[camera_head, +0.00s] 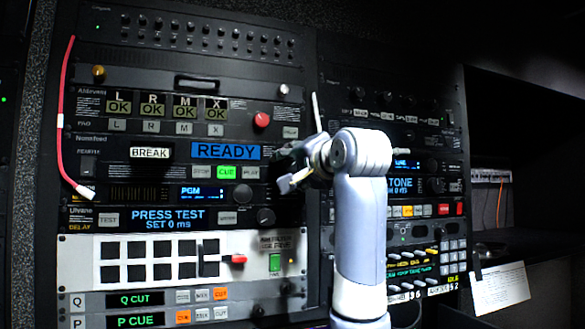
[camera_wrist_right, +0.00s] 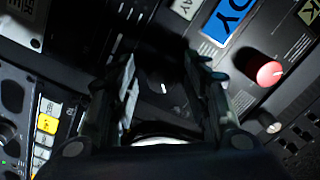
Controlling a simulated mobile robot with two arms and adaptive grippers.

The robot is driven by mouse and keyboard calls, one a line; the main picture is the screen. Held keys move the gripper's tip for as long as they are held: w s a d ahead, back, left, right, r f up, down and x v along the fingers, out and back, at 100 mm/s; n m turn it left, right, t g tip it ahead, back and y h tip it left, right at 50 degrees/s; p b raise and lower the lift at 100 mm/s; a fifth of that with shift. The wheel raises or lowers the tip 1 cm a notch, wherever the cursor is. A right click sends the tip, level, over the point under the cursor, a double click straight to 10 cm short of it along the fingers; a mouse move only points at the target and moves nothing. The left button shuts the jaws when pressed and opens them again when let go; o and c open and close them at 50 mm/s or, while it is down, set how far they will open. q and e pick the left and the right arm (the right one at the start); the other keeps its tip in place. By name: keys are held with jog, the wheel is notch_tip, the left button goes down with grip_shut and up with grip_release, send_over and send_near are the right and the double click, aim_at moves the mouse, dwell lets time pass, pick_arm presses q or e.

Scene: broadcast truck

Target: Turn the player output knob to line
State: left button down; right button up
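My right gripper (camera_head: 292,178) reaches in from the lower right in the head view, close to the right edge of the left rack's panels. In the wrist view the right gripper (camera_wrist_right: 165,90) has its two dark fingers apart. A dark round knob with a short white pointer mark (camera_wrist_right: 163,88) shows between the fingers; contact cannot be told. In the head view the gripper hides that part of the panel. No readable "player output" or "line" label shows beside the knob. My left gripper is not in view.
A red knob (camera_head: 262,120) sits above the gripper and shows in the wrist view (camera_wrist_right: 270,72). A blue READY display (camera_head: 226,151) is left of it. A black knob (camera_head: 265,216) is just below. A red cable (camera_head: 62,120) hangs at left; an open shelf is at right.

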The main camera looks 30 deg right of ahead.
jog(key=shift+s, duration=0.1)
jog(key=s+a, duration=0.2)
jog(key=s, duration=0.9)
jog(key=shift+s+a, duration=0.15)
jog(key=shift+s, duration=0.15)
